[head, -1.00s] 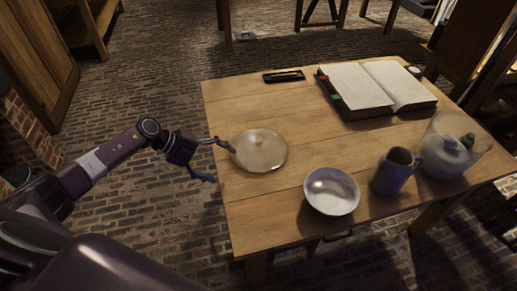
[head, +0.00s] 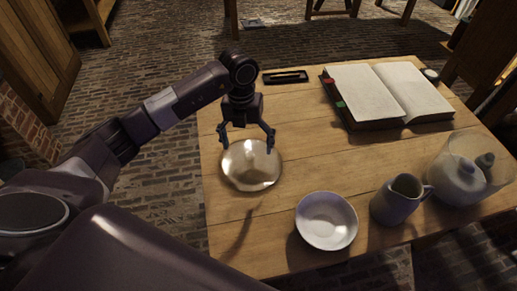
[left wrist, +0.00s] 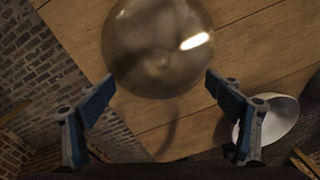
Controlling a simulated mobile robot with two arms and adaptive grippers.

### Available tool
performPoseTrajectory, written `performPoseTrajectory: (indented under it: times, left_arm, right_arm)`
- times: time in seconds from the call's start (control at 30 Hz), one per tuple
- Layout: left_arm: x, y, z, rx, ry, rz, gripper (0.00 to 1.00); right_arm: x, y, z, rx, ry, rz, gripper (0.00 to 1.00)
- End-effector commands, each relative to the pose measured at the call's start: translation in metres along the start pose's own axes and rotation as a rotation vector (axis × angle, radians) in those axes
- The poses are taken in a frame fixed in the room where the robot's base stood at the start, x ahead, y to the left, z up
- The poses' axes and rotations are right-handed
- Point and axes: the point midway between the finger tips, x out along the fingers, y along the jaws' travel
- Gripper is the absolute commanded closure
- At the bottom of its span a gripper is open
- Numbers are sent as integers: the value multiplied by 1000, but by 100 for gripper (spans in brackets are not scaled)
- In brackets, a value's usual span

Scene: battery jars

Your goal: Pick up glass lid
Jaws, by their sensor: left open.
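The glass lid (head: 250,172) is a round, see-through disc with a knob, lying on the left part of the wooden table. My left gripper (head: 247,140) is open, pointing down over the lid's far half, its fingers to either side of the knob. In the left wrist view the lid (left wrist: 158,45) fills the top middle, beyond the fingertips of the open left gripper (left wrist: 160,82). Nothing is between the fingers that I can see. Whether a finger touches the lid, I cannot tell. My right gripper is not in view.
A white bowl (head: 326,221), a grey-blue jug (head: 397,200) and a glass jar (head: 440,168) with a pale lidded pot inside stand at the right front. An open book (head: 390,95) and a dark pen tray (head: 286,77) lie at the back. The table's middle (head: 310,150) is clear.

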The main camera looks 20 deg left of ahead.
Motion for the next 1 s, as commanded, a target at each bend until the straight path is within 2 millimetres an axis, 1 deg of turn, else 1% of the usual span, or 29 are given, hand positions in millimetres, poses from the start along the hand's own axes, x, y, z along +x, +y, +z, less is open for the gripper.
performPoseTrajectory:
  times: [0.03, 0.1, 0.17, 0.23, 0.37, 0.5, 0.57, 0.7, 0.83, 0.93, 0.97, 1.0]
  left_arm:
    - [-4, -2, 1, 8, -15, 25, 16]
    - [-4, -2, 2, 9, -24, 46, 16]
    - [2, -1, 2, 9, -25, 51, 16]
    - [9, -1, 2, 8, -26, 51, 16]
    - [23, 0, 4, 7, -25, 49, 16]
    - [44, -1, 6, 7, -23, 48, 16]
    - [54, 0, 7, 8, -23, 48, 16]
    - [67, 0, 7, 8, -26, 47, 16]
    - [69, 0, 8, 9, -28, 47, 16]
    - [69, 1, 8, 9, -28, 47, 16]
    - [69, 1, 8, 9, -28, 47, 17]
    - [69, 1, 8, 9, -28, 47, 21]
  right_arm:
    - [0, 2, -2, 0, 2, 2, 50]
    - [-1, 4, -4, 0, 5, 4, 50]
    - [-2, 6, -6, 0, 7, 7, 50]
    - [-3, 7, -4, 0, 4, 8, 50]
    - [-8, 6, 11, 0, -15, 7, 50]
    - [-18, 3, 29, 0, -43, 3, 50]
    - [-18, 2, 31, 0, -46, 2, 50]
    - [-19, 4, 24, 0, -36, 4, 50]
    - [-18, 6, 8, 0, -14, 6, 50]
    - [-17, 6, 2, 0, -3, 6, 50]
    - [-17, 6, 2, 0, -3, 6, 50]
    - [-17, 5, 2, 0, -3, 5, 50]
